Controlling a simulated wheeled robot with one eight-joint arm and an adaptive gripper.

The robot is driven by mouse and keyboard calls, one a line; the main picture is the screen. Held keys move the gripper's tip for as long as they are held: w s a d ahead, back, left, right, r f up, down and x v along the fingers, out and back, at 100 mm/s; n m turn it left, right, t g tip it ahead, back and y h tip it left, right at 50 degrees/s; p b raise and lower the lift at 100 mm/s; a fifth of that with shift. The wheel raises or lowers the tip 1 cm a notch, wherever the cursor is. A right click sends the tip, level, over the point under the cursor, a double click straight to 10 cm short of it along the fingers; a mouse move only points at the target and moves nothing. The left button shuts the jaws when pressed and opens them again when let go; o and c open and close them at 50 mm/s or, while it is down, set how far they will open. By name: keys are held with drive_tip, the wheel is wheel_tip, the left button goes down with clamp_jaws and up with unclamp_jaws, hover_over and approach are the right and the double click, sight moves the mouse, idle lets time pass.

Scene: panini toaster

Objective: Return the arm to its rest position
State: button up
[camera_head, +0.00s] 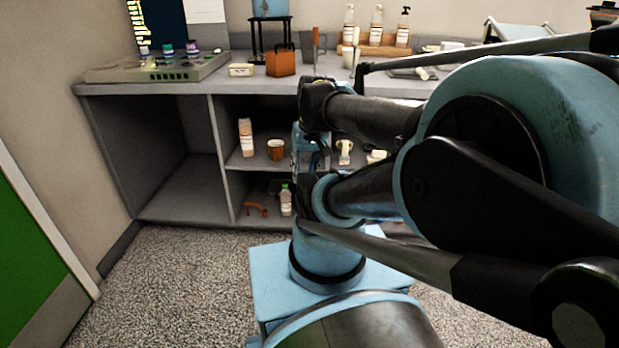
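My arm fills the right half of the head view, with large light-blue joint housings and black and grey links. It is bent and lies across the front of the shelf unit, close to the camera. I cannot make out gripper fingers anywhere, so my gripper's position and whether it holds anything do not show. Part of the shelf behind the arm is hidden.
A grey shelf unit (155,88) stands against the wall. Its top holds a tray (110,76), an orange-brown box (281,63) and several bottles (376,25). A bottle (246,138) and cup (276,149) stand below. Speckled floor (170,285) is clear at left.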

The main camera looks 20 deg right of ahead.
drive_tip(key=shift+s+d+f+h, duration=0.2)
drive_tip(key=shift+s+d+f, duration=0.1)
drive_tip(key=shift+s+f, duration=0.15)
drive_tip(key=shift+s+d+f+h, duration=0.2)
drive_tip(key=shift+s+d+f, duration=0.15)
drive_tip(key=shift+s, duration=0.2)
drive_tip(key=shift+w+f, duration=0.2)
drive_tip(key=shift+w, duration=0.2)
